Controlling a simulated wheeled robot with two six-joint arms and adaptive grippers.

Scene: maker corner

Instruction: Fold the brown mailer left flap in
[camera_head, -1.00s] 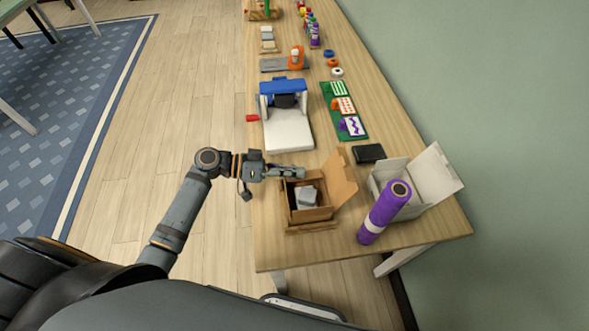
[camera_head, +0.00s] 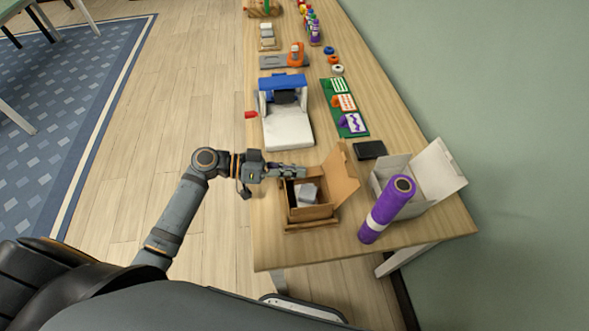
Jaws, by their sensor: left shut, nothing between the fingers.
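The brown mailer (camera_head: 313,213) is an open cardboard box near the front end of the table, with a small grey item (camera_head: 307,194) inside. A tall brown panel (camera_head: 341,181) stands up and leans outward on its right side. A narrow brown flap (camera_head: 308,226) sticks out at the near side. My left gripper (camera_head: 303,171) is shut and empty, at the far edge of the mailer. Its fingers point right and cover part of that edge, so I cannot tell whether they touch a flap there. My right gripper is out of view.
A purple roll (camera_head: 388,208) and an open white box (camera_head: 437,174) stand right of the mailer. A black flat item (camera_head: 369,150) lies behind them. A white and blue machine (camera_head: 288,129) stands beyond my left gripper. Bare table lies in front of the mailer.

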